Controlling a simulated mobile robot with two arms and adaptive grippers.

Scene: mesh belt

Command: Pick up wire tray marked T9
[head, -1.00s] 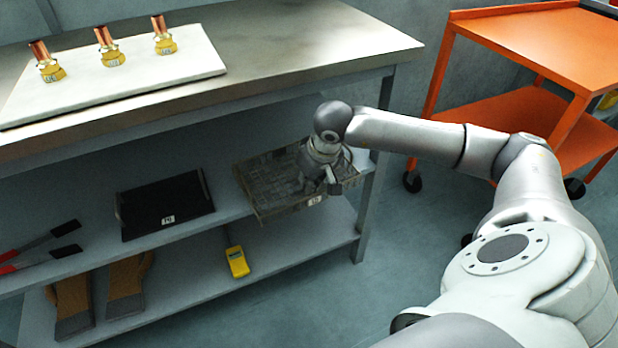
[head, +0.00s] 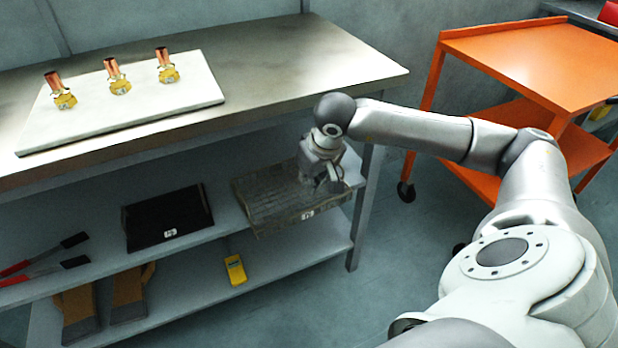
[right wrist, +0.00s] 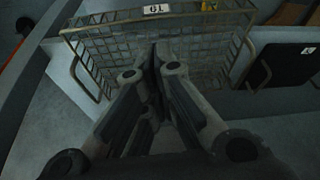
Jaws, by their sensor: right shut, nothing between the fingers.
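The wire tray (head: 270,207) is a grey mesh basket at the right end of the bench's middle shelf, with a white label on its front. In the right wrist view the wire tray (right wrist: 110,48) shows its rim, side handles and a label that appears to read T9, upside down. My right gripper (head: 334,184) is over the tray's right part in the head view and hides some of it. In the right wrist view the gripper (right wrist: 158,50) has its fingers together, empty, in front of the mesh. I cannot tell whether they touch it. My left gripper is not in view.
A black tray (head: 160,215) with a label lies left of the wire tray. Red-handled tools (head: 45,268) lie further left. A yellow device (head: 235,268) and brown gloves (head: 128,290) are on the lower shelf. The benchtop (head: 290,60) is above; an orange cart (head: 540,55) stands right.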

